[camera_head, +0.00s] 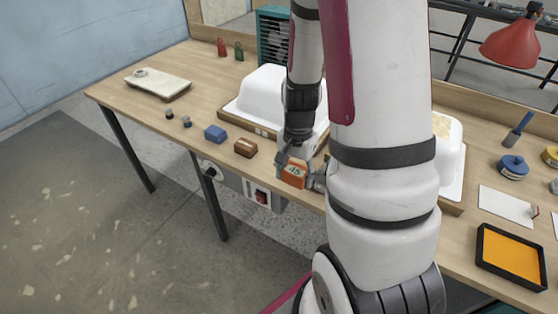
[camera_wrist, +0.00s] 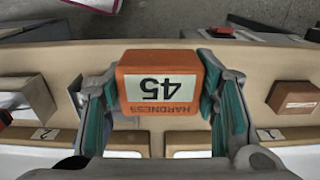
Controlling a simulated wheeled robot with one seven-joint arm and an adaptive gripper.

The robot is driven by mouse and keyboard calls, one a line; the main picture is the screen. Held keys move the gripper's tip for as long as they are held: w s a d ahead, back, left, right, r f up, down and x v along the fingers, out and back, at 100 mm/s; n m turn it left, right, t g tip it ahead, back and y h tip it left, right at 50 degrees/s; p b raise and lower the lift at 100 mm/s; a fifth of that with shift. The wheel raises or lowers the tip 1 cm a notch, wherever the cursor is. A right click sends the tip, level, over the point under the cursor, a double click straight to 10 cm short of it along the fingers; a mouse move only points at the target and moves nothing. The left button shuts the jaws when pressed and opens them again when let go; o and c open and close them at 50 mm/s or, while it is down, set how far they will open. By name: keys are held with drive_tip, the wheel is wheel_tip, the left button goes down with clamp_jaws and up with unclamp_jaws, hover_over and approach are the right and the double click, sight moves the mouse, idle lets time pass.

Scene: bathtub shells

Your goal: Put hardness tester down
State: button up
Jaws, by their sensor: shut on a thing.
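The hardness tester is an orange box (camera_head: 292,172) with a white label reading 45. In the wrist view the hardness tester (camera_wrist: 162,85) sits between the two fingers, its label "HARDNESS 45" upside down. My gripper (camera_head: 300,174) is shut on it near the front edge of the wooden bench (camera_head: 190,88). In the wrist view my gripper (camera_wrist: 165,100) has one teal-padded finger on each side of the box. I cannot tell whether the box touches the bench top.
White tub shells stand behind, one on the left (camera_head: 268,92) and one partly hidden on the right (camera_head: 449,150). An orange-filled black tray (camera_head: 511,256) is at right.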

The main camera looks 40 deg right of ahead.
drive_tip(key=w+d, duration=0.1)
drive_tip(key=w, duration=0.2)
drive_tip(key=w+d, duration=0.1)
drive_tip(key=w, duration=0.3)
drive_tip(key=w+d+f, duration=0.1)
drive_tip(key=w, duration=0.2)
drive_tip(key=shift+w+d, duration=0.1)
drive_tip(key=shift+w, duration=0.1)
drive_tip(key=shift+f, duration=1.75)
drive_tip(key=shift+f, duration=0.1)
drive_tip(key=o, duration=1)
drive_tip(key=shift+o, duration=0.2)
